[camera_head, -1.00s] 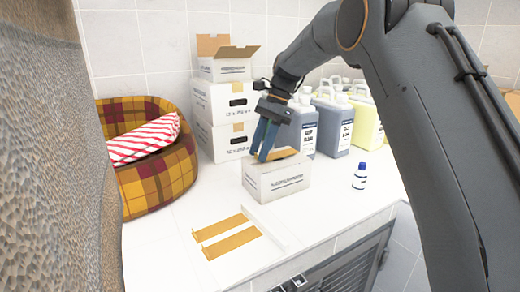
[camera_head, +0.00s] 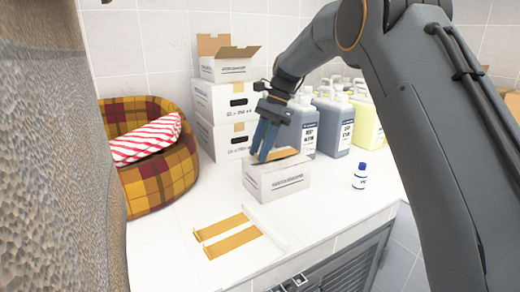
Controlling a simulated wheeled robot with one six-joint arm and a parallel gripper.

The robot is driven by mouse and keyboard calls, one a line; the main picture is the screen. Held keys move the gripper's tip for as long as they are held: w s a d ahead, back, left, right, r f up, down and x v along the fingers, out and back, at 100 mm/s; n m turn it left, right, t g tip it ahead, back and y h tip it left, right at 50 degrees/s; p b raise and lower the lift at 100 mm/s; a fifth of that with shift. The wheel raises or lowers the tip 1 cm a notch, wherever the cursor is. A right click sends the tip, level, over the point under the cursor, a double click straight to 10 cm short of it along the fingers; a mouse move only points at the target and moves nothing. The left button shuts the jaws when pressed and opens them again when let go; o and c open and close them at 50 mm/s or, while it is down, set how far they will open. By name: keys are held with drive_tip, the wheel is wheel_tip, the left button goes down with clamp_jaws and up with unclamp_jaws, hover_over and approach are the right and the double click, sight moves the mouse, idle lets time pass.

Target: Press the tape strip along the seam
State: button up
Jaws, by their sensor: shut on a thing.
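A white carton (camera_head: 276,181) with dark print stands closed on the white counter. A tan tape strip (camera_head: 284,154) lies across its top; I cannot tell how much of it touches the lid. My gripper (camera_head: 262,155), with blue fingers, points down at the left part of the carton's top and is shut on the strip's left end. The fingers hide that end and part of the seam. Two more tan tape strips (camera_head: 221,227) and (camera_head: 232,242) lie side by side on a pale flat sheet at the counter's front.
A plaid pet bed (camera_head: 165,182) with a red-and-white striped towel (camera_head: 147,139) sits at left. Stacked white boxes (camera_head: 222,102) stand behind, with an open box (camera_head: 225,68) on top. Several jugs (camera_head: 335,124) and a small blue-capped bottle (camera_head: 360,178) are at right.

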drive_tip(key=shift+f, duration=0.55)
idle(0.9)
drive_tip(key=o, duration=1.4)
drive_tip(key=shift+c, duration=0.2)
drive_tip(key=shift+r, duration=0.1)
drive_tip(key=shift+r+p, duration=1.9)
drive_tip(key=shift+r, duration=0.6)
